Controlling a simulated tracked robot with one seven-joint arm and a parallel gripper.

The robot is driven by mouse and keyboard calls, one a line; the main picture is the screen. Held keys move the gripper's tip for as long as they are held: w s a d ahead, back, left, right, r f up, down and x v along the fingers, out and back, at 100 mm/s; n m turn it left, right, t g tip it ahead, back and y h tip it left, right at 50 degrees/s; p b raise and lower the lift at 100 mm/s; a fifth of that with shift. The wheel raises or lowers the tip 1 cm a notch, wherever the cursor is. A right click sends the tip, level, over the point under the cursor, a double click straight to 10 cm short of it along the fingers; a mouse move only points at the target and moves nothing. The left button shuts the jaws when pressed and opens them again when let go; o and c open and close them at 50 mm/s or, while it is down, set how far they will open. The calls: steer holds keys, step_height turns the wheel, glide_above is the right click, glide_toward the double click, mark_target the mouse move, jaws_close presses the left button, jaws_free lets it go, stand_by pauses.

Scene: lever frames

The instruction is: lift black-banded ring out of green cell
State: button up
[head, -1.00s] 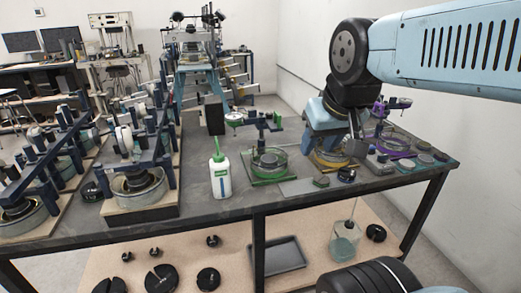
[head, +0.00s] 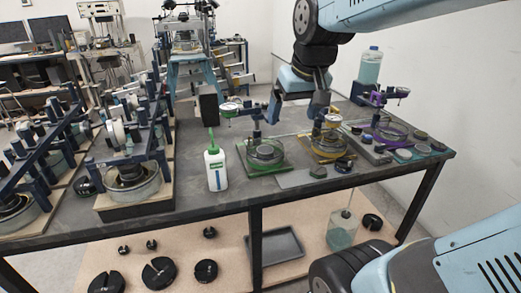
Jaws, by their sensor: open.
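The green cell (head: 284,167) is a green-based stand on the table, right of the white bottle. A dark blue post and a dial stand at its back. A round, clear ring-like piece (head: 264,150) sits in it. I cannot make out a black band at this size, so I cannot tell whether this is the black-banded ring. My gripper (head: 297,84) is open and hangs above the table, behind and between the green and yellow cells. Its fingertips are not clear against the dark posts. It is apart from the ring.
The yellow cell (head: 329,154) stands close on the right, with the purple cell (head: 385,133) beyond. A white green-capped bottle (head: 215,168) stands left of the green cell. A large clear bottle (head: 370,66) stands at the back right. A flat grey plate (head: 294,179) lies in front.

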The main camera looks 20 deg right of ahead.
steer(key=w+f+g, duration=0.1)
steer(key=w+f, duration=0.2)
steer(key=w, duration=0.7)
steer(key=n+g, duration=0.1)
steer(key=g, duration=0.1)
glide_toward(265, 149)
steer(key=f, duration=0.3)
steer(key=shift+w+a+f, duration=0.15)
steer(key=shift+a+f, duration=0.05)
steer(key=shift+a, duration=0.15)
steer(key=shift+w+d+f, duration=0.1)
steer(key=shift+w+f, duration=0.05)
steer(key=shift+f, duration=1.15)
steer(key=shift+w+d+f, duration=0.1)
steer(key=shift+w+f, duration=0.05)
steer(key=shift+f, duration=1.15)
steer(key=c, duration=1.2)
steer(key=shift+c, duration=0.3)
steer(key=shift+r, duration=0.2)
